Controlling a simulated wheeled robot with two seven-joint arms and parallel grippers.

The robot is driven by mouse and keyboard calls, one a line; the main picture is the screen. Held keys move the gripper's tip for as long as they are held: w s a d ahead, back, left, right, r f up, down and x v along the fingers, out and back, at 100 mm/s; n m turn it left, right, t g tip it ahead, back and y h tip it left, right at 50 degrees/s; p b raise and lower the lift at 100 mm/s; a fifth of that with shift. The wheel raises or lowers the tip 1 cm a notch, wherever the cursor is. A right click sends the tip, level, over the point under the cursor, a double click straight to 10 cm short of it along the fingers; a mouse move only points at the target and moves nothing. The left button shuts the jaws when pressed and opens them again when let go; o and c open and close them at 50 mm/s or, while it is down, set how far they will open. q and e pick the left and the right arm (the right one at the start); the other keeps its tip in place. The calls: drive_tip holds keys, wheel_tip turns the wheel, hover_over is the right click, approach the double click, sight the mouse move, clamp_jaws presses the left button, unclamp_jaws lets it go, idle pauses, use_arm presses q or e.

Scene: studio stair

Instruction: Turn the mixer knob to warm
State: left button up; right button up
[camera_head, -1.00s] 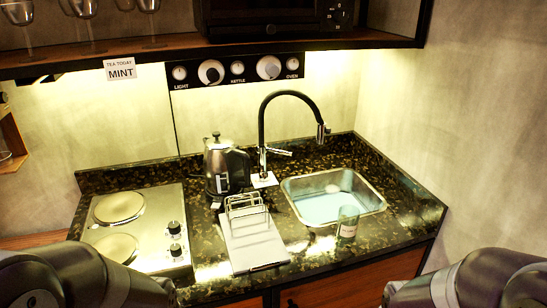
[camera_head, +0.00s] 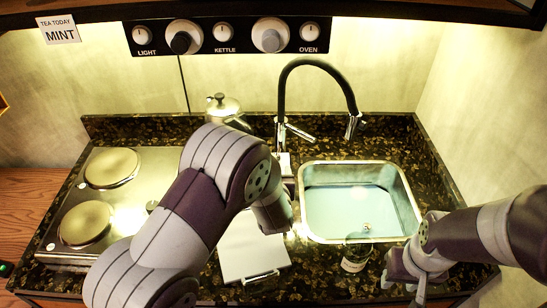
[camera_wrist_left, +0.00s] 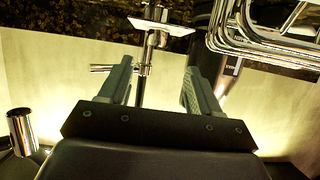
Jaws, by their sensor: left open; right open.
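The mixer tap is a chrome post with a black arched hose (camera_head: 300,70) behind the sink; its short side lever (camera_head: 300,133) points right in the head view. In the left wrist view, which looks upside down, the lever (camera_wrist_left: 104,68) points left. My left gripper (camera_wrist_left: 158,78) is open, its two fingers either side of the tap post in that picture; I cannot tell how far off the post is. The lever overlaps the left finger's tip there. In the head view my left arm hides most of that gripper. My right gripper (camera_head: 416,284) is open and empty near the front right.
The steel sink (camera_head: 408,205) lies before the tap. The kettle (camera_head: 222,107) is partly behind my left arm. The hob (camera_head: 130,195), a white board (camera_head: 250,250) and a wire rack (camera_wrist_left: 280,40) are nearby.

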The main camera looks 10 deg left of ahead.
use_arm(q)
drive_tip(key=p+x, duration=0.1)
drive_tip(key=x, duration=0.7)
drive_tip(key=shift+w+d+f, duration=0.1)
drive_tip(key=shift+f, duration=0.05)
drive_tip(key=shift+w+f, duration=0.1)
drive_tip(key=shift+w, duration=0.3)
drive_tip(key=shift+w+f, duration=0.2)
drive_tip(key=shift+w, duration=0.05)
use_arm(e)
drive_tip(key=shift+w+d+r, duration=0.1)
drive_tip(key=shift+d+r, duration=0.05)
drive_tip(key=shift+r, duration=0.55)
